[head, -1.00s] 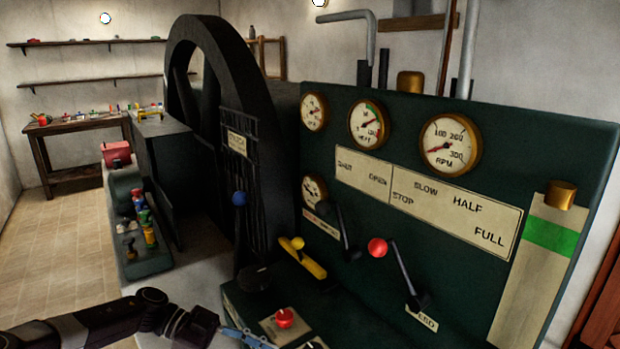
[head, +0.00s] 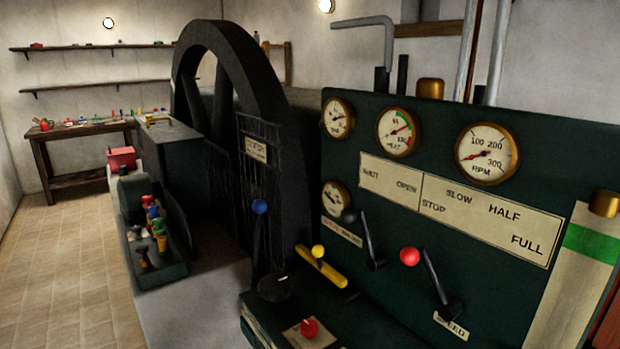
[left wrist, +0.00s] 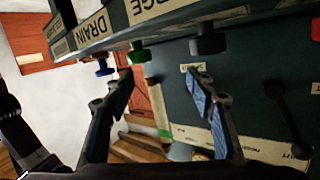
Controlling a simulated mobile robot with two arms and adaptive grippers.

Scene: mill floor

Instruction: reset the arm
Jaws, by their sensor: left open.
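My left gripper (left wrist: 160,92) shows only in the left wrist view, with its two blue-grey fingers spread apart and nothing between them. Its fingers point toward the dark green panel (left wrist: 200,52), near a blue knob (left wrist: 105,67), a green knob (left wrist: 137,53) and a dark knob (left wrist: 208,42) under labels, one reading DRAIN. How far the fingertips are from these knobs I cannot tell. Neither arm shows in the head view, and my right gripper is out of sight.
In the head view, the control panel (head: 390,270) carries gauges, a red-knobbed lever (head: 410,257), a black-knobbed lever (head: 350,216) and a yellow handle (head: 322,268). A red button (head: 309,328) sits low in front. A flywheel (head: 205,35) stands behind. Open floor (head: 70,270) lies left.

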